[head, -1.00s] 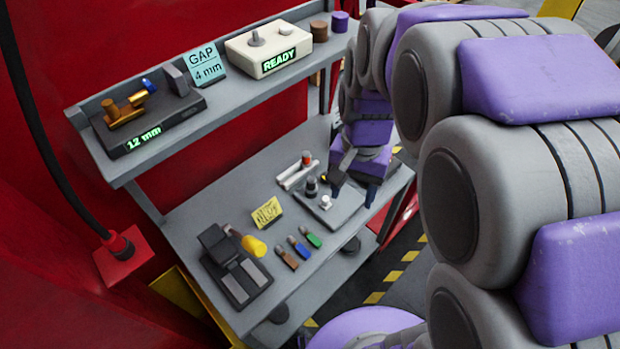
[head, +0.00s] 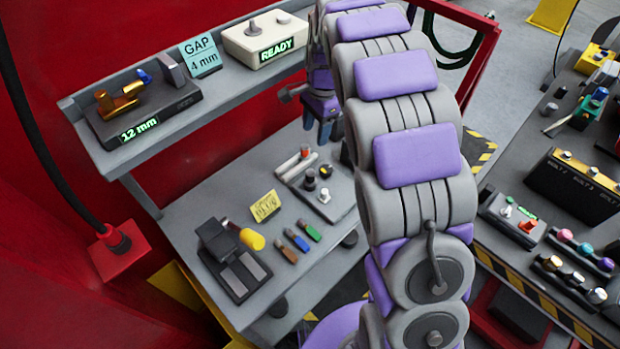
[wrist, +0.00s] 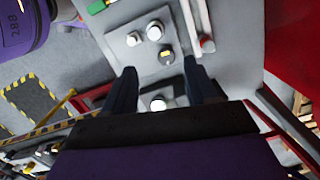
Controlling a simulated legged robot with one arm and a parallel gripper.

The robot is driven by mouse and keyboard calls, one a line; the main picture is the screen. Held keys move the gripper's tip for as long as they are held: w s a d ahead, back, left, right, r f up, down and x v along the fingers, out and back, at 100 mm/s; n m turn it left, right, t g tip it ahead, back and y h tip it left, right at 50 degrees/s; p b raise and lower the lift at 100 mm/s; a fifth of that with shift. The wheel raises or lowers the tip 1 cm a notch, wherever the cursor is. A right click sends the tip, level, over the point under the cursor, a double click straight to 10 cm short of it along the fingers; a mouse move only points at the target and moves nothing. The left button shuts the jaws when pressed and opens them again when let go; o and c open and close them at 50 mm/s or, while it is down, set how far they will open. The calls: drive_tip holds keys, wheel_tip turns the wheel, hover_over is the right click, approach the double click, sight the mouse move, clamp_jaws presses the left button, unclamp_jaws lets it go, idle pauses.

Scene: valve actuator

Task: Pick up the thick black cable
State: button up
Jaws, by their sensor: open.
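A black cable (head: 42,135) hangs down the red wall at the left of the head view and ends in a red socket box (head: 122,250). A dark looped cable (head: 455,50) hangs on a red frame at the upper right; I cannot tell which one is meant. My gripper (head: 322,130) is above the back right of the lower bench, partly hidden by my arm, far from the left cable.
The upper shelf (head: 185,118) holds a black gauge block and a white READY box (head: 265,38). The lower bench (head: 190,215) holds a black clamp device (head: 232,260), a yellow note (head: 265,206), several small coloured pieces and a knob plate (head: 325,195). Another bench stands at right.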

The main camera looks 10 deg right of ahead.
drive_tip(key=b, duration=0.2)
approach(311, 173)
drive_tip(key=f, duration=0.5)
drive_tip(key=shift+w+a, duration=0.25)
drive_tip(key=shift+a, duration=0.15)
drive_tip(key=shift+s+a+f+b, duration=0.15)
drive_tip(key=shift+f+b, duration=0.2)
drive_tip(key=shift+f, duration=0.55)
drive_tip(key=shift+s+a+f+b, duration=0.15)
drive_tip(key=shift+f+b, duration=0.25)
drive_tip(key=shift+f, duration=0.5)
drive_tip(key=shift+s+d+f+b, duration=0.15)
drive_tip(key=shift+f+b, duration=0.2)
drive_tip(key=shift+f, duration=0.55)
drive_tip(key=shift+r, duration=0.1)
clamp_jaws()
